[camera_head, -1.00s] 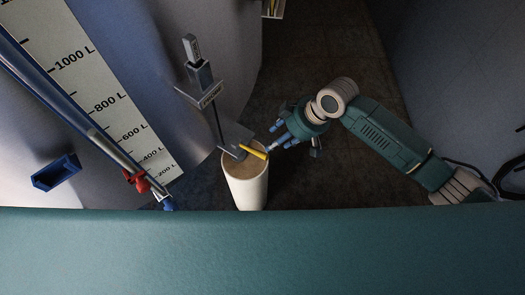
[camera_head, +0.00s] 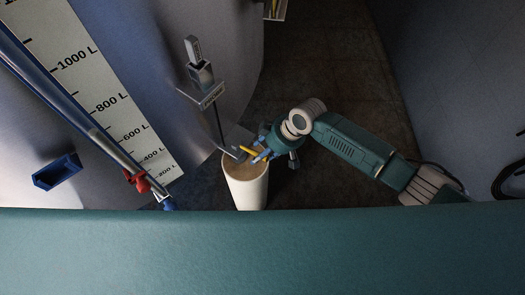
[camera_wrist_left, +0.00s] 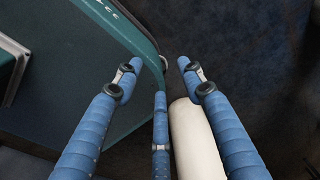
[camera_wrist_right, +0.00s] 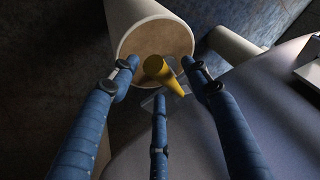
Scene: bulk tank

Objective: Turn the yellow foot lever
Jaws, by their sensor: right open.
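The yellow foot lever (camera_head: 249,150) sticks out over the top of a pale cylindrical post (camera_head: 246,188) in the head view. In the right wrist view the yellow lever (camera_wrist_right: 163,72) points toward the camera, with the post's round tan top (camera_wrist_right: 150,38) behind it. My right gripper (camera_head: 262,152) is at the lever; in its wrist view its blue fingers (camera_wrist_right: 160,75) are spread, with the lever between their tips. Whether a finger touches the lever I cannot tell. My left gripper (camera_wrist_left: 157,75) is not in the head view; its wrist view shows its fingers apart and nothing between them.
A tank wall with a litre scale (camera_head: 95,85) stands at the left. A bracket with a small holder (camera_head: 201,75) is above the post, with a thin rod running down. A blue tray (camera_head: 57,172) and a red clamp (camera_head: 137,181) are at the left. The floor right of my arm is open.

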